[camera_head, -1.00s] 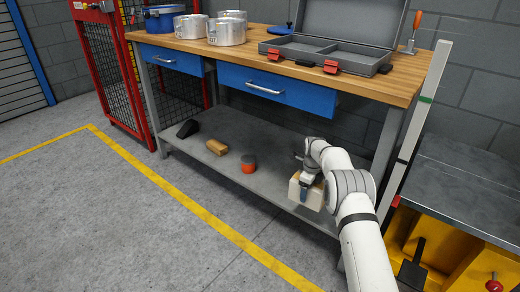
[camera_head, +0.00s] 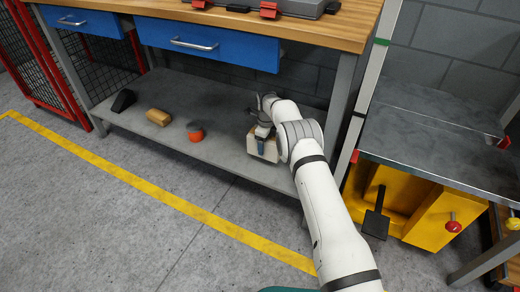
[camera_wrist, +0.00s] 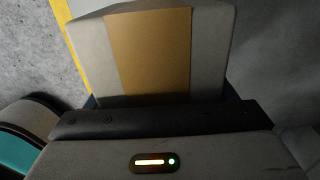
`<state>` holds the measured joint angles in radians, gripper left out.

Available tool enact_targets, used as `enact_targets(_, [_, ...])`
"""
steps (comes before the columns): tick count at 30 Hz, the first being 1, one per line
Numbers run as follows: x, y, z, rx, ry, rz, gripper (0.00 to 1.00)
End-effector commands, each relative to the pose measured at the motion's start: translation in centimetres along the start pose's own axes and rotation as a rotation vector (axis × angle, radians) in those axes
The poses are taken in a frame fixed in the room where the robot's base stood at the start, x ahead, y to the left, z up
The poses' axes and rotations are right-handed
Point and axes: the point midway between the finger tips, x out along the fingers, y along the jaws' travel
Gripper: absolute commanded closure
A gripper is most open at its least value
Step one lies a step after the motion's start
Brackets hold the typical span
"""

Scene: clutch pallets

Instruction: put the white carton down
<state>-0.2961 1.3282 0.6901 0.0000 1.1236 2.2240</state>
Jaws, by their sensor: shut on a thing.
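The white carton (camera_head: 262,147) is at the front right part of the workbench's lower grey shelf (camera_head: 225,155), partly hidden by my gripper and arm. My gripper (camera_head: 262,136) is shut on it from above. In the wrist view the carton (camera_wrist: 210,50) fills the space beyond the gripper body, with a broad tan band (camera_wrist: 150,50) down its middle. Whether its underside touches the shelf cannot be told.
On the same shelf to the left are an orange-red round thing (camera_head: 196,133), a tan block (camera_head: 159,117) and a black wedge-shaped thing (camera_head: 123,100). The wooden worktop (camera_head: 300,25) with blue drawers overhangs the shelf. A bench leg stands right of my arm.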

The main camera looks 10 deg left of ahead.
Motion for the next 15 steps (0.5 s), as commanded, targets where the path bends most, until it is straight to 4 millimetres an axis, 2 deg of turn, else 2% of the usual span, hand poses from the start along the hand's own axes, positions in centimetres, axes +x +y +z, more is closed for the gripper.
enact_targets(7, [4.0,0.2,0.3,-0.004,0.000,0.000,0.56])
enact_targets(15, [4.3,0.2,0.3,-0.006,-0.001,-0.002,0.56])
